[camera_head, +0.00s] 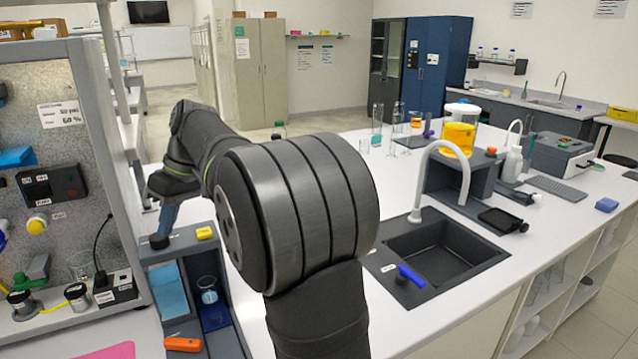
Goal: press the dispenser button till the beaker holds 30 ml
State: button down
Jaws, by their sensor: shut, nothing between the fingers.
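The dispenser (186,244) is a grey housing at the left, beside the panel rig. A round black button (159,241) sits on its top. My gripper (165,226) is shut and empty, pointing down with its bluish fingertips at or just above the button. I cannot tell whether they touch it. The beaker (208,290) stands upright in the dispenser's lower bay, with some bluish liquid in it. It is too small to read its level or marks. The spout above it cannot be made out.
The panel rig (50,150) stands close on the left. The sink (435,248) and a tank of yellow liquid (459,138) are to the right.

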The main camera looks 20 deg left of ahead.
notch_tip(320, 180, up, 6)
jog(key=n+t, duration=1.2)
jog(key=n, duration=0.1)
send_over(202, 234)
jog(key=shift+f, duration=4.45)
jog(key=shift+f, duration=0.1)
jog(key=shift+f, duration=0.3)
